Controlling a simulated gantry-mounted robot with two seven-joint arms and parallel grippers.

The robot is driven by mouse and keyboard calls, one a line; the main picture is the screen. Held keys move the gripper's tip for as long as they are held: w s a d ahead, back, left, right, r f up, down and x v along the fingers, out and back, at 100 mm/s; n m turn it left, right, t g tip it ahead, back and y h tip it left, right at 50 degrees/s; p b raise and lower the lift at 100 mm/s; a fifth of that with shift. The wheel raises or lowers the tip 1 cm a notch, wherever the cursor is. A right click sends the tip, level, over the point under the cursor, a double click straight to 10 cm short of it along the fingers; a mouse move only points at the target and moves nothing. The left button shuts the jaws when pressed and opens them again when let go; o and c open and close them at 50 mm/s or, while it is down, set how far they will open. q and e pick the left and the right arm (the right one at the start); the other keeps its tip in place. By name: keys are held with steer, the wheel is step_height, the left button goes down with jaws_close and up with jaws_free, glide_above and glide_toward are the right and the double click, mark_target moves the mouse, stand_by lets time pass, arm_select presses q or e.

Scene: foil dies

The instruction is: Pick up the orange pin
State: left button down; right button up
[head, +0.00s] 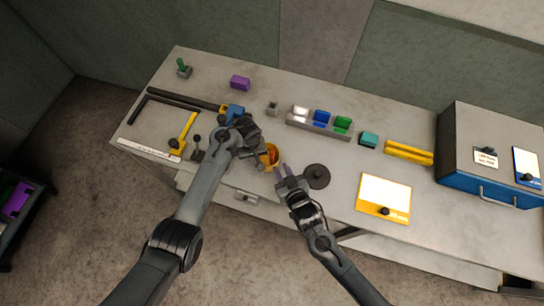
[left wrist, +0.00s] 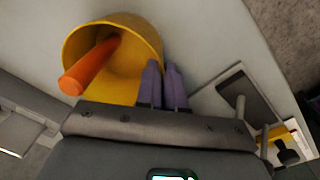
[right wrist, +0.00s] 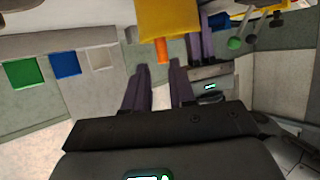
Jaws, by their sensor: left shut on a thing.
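The orange pin (left wrist: 91,65) stands leaning inside a yellow cup (left wrist: 113,24), its end sticking out past the rim. The pin (right wrist: 162,50) and cup (right wrist: 168,18) also show in the right wrist view. In the head view the cup (head: 264,162) is near the table's front edge, with the pin (head: 272,154) in it. My left gripper (left wrist: 163,66) is shut on the cup's wall. My right gripper (right wrist: 158,66) is open and empty, its fingertips close to the pin's protruding end. In the head view my right gripper (head: 283,169) is just right of the cup.
A dark round disc (head: 316,176) lies right of my right gripper. A grey tray (head: 318,128) with white, blue and green blocks stands behind. A blue block (head: 233,111) and a yellow tool (head: 187,130) lie to the left. An orange-edged panel (head: 384,196) lies to the right.

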mark_target(273, 156)
steer(key=shift+x, duration=3.4)
steer(key=shift+a, duration=0.15)
jaws_close()
